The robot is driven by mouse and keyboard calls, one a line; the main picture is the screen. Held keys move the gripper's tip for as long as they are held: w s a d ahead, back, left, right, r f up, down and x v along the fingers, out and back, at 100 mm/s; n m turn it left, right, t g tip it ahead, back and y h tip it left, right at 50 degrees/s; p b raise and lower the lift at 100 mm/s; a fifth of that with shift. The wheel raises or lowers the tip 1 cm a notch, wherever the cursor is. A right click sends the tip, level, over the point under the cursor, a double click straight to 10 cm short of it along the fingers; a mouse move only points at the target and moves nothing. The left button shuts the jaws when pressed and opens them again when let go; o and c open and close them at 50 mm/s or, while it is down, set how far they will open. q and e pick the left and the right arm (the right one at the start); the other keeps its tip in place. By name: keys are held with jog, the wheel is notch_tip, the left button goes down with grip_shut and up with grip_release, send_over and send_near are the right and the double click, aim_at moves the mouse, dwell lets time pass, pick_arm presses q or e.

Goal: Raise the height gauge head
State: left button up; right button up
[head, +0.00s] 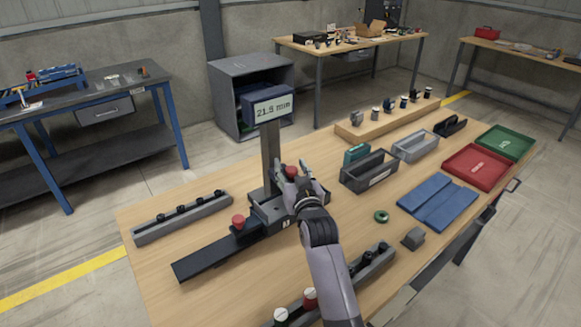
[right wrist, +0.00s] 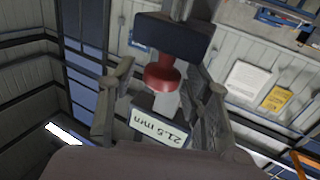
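The height gauge stands on the workbench with a grey upright column (head: 268,150) and a display (head: 270,107) on top that reads about 21.5 mm. Its head is a dark block (right wrist: 165,38) with a red knob (right wrist: 162,76), which also shows in the head view (head: 291,171). My right gripper (head: 303,176) is at the gauge head, partly hiding it. In the right wrist view its fingers (right wrist: 160,82) are spread on either side of the red knob, with gaps visible on both sides. My left gripper is not in view.
A dark rail (head: 210,259) with a second red knob (head: 238,221) extends left of the gauge. A grey peg strip (head: 180,220) lies farther left. Grey bins (head: 368,172), blue mats (head: 438,202) and a red tray (head: 474,168) stand right. A green ring (head: 381,216) lies nearby.

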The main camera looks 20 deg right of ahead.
jog(key=shift+s, duration=0.15)
jog(key=shift+c, duration=0.5)
jog(key=shift+w+f, duration=0.15)
jog(key=shift+w, duration=0.1)
jog(key=c, duration=0.4)
grip_shut()
